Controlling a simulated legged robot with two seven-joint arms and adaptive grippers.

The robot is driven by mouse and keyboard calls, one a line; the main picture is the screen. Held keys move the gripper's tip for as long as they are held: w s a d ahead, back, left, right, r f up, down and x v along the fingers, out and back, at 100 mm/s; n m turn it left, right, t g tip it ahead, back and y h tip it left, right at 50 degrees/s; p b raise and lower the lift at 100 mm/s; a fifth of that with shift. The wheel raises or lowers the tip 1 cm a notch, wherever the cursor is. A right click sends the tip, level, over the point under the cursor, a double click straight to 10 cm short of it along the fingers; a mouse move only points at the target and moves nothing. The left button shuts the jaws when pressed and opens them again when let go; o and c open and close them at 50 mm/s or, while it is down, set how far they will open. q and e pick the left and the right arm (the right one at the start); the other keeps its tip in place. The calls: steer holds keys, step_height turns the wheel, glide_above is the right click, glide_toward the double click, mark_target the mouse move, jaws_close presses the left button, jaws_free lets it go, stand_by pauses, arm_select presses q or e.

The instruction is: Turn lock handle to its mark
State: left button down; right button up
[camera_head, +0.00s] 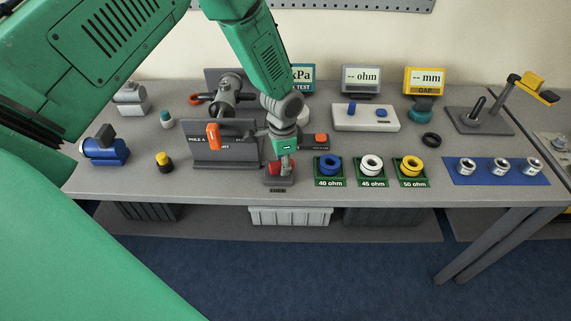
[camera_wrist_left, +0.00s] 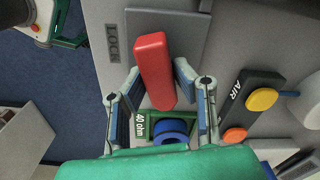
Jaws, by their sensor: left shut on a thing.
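The red lock handle (camera_wrist_left: 153,62) sits on a grey base (camera_wrist_left: 165,24) beside a plate reading LOCK (camera_wrist_left: 112,42) in the wrist view. In the head view the red handle (camera_head: 274,168) shows low on its base (camera_head: 279,182) at the table's front edge, partly covered by my gripper. My left gripper (camera_head: 286,166) points down over it. In the wrist view the left gripper's (camera_wrist_left: 158,85) two fingers stand on either side of the handle, shut on it. I cannot make out the handle's mark. My right gripper is not in view.
A panel with an orange handle (camera_head: 213,136) stands left of the gripper. The AIR box (camera_wrist_left: 245,105) and the green 40 ohm tray (camera_head: 329,181) with a blue ring lie close to the right. Green trays and a blue mat (camera_head: 481,179) fill the front right.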

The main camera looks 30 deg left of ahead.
arm_select(q)
steer(key=n, duration=0.3)
steer(key=shift+s+a+f+n, duration=0.1)
steer(key=shift+s+a+n, duration=0.15)
steer(key=shift+n, duration=0.15)
steer(key=n, duration=0.3)
steer(key=shift+n, duration=0.3)
steer(key=n, duration=0.4)
steer(key=shift+d+f, duration=0.1)
steer(key=shift+s+n, duration=0.15)
steer(key=shift+n, duration=1.45)
steer(key=shift+f, duration=0.1)
steer(key=c, duration=1.3)
jaws_free()
steer(key=shift+w, duration=0.2)
steer(key=shift+r, duration=0.2)
